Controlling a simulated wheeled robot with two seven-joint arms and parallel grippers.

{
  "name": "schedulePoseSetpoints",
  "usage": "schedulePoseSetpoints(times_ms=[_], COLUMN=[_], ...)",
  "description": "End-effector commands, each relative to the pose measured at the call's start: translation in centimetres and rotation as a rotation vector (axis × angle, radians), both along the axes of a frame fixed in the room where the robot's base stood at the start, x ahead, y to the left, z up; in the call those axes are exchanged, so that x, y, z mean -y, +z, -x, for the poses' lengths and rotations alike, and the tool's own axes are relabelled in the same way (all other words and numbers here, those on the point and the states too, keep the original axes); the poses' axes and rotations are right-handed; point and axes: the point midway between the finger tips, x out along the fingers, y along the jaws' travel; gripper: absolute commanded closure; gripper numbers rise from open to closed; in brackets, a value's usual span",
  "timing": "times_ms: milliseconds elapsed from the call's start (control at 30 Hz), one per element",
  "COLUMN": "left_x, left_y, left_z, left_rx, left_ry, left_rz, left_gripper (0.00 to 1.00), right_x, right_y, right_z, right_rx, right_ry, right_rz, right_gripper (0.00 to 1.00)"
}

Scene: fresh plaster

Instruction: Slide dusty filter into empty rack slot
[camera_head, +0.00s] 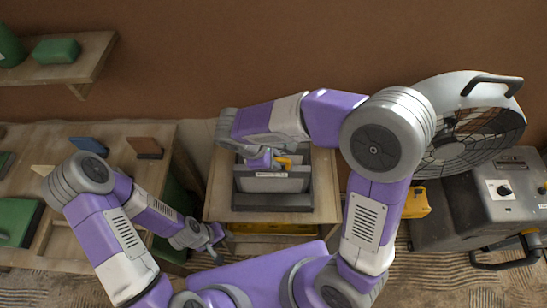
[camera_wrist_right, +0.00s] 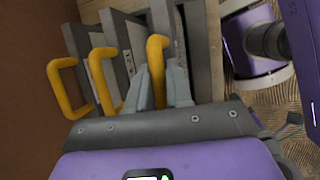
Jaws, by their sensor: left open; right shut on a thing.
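The dark grey rack (camera_head: 272,202) stands on a small wooden table in the middle of the head view. Filters with grey frames and yellow handles stand upright in it. My right gripper (camera_head: 270,160) is over the rack. In the right wrist view my right gripper (camera_wrist_right: 165,90) is shut on the yellow handle (camera_wrist_right: 156,62) of the rightmost filter (camera_wrist_right: 165,20). Two other filters (camera_wrist_right: 118,35) with yellow handles (camera_wrist_right: 100,75) stand beside it on the left. How deep the held filter sits and dust on it cannot be told. My left gripper (camera_head: 214,243) is open and empty, left of the table.
The small table (camera_head: 222,185) has little free top around the rack. A workbench (camera_head: 110,135) with a blue block (camera_head: 88,145), a brown block (camera_head: 145,147) and green cases (camera_head: 18,220) is at the left. A large fan (camera_head: 470,120) and a grey machine (camera_head: 490,205) stand at the right.

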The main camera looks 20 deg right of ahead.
Motion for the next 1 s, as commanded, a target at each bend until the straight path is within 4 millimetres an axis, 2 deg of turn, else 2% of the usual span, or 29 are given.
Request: schedulePoseSetpoints(times_ms=[433, 900, 933, 1000], left_x=[0.0, 0.0, 0.0, 0.0], left_y=[0.0, -1.1, -1.0, -0.9], left_z=[0.0, 0.0, 0.0, 0.0], left_rx=[0.0, 0.0, 0.0, 0.0], left_ry=[0.0, 0.0, 0.0, 0.0], left_rz=[0.0, 0.0, 0.0, 0.0], left_gripper=[0.57, 0.57, 0.57, 0.57], right_x=[0.3, 0.3, 0.3, 0.2], right_y=[0.0, -1.4, -1.4, -1.3], right_z=[0.1, 0.1, 0.1, 0.1], right_rx=[0.001, 0.0, 0.0, 0.0], right_ry=[0.001, 0.0, 0.0, 0.0], right_rz=[-0.001, 0.0, 0.0, 0.0], right_gripper=[1.0, 1.0, 0.77, 0.67])
